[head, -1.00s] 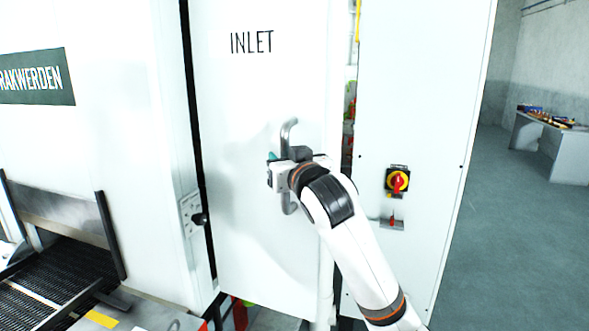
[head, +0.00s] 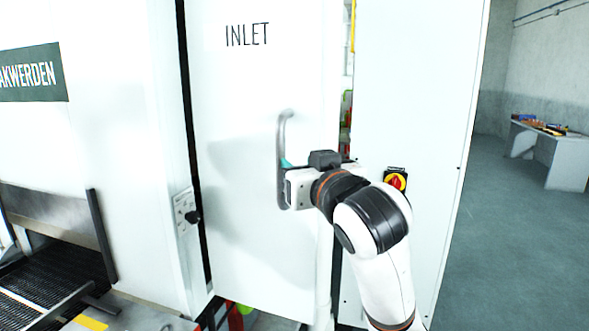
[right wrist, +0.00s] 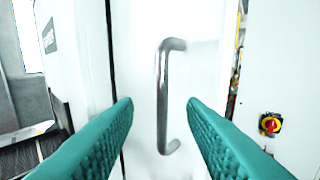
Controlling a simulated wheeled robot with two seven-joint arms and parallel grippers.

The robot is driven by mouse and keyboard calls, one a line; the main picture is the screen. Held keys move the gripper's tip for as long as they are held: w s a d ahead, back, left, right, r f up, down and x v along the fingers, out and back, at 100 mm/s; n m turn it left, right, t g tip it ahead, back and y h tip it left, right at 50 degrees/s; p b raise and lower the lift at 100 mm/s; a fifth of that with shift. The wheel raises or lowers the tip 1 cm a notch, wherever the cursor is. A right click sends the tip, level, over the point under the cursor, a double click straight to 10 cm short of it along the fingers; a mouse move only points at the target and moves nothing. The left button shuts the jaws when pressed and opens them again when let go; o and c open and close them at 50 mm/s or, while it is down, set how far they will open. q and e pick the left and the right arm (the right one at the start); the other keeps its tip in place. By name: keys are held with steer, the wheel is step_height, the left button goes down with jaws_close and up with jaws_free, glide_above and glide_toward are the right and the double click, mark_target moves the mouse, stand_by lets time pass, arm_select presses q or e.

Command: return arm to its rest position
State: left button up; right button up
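My right arm comes in from the lower right of the head view. Its gripper (head: 286,176) is in front of the white INLET door (head: 238,110), near the grey door handle (head: 284,130). In the right wrist view the two teal fingers are spread wide apart. The handle (right wrist: 163,95) stands upright between them in the picture, ahead of the fingertips and not gripped. In the head view the wrist hides part of the fingers. My left gripper is not in view.
A red and yellow rotary switch (head: 396,182) sits on the white panel right of the door, close to my arm. A mesh belt (head: 50,275) is at lower left. A table (head: 565,160) stands far right. The grey floor there is clear.

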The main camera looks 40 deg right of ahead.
steer(key=s+a+f+n+g+y, duration=0.15)
steer(key=a+f+g, duration=0.25)
steer(key=f, duration=1.2)
steer(key=a+f+n+g+y, duration=0.3)
steer(key=a+f, duration=0.1)
steer(key=f, duration=1.2)
steer(key=s+a+f+n+g+y, duration=0.1)
steer(key=s+a+f+g, duration=0.25)
steer(key=s+f, duration=0.5)
steer(key=s+a+f+g+y, duration=0.1)
steer(key=s+a+f+g, duration=0.25)
steer(key=s+f, duration=0.5)
step_height(320, 180, down, 29)
steer(key=s+b, duration=0.2)
steer(key=s+d+f+g, duration=0.2)
steer(key=s+f, duration=1.4)
steer(key=shift+f+n+h+b, duration=0.3)
steer(key=shift+n+h+b, duration=0.05)
steer(key=shift+b, duration=0.05)
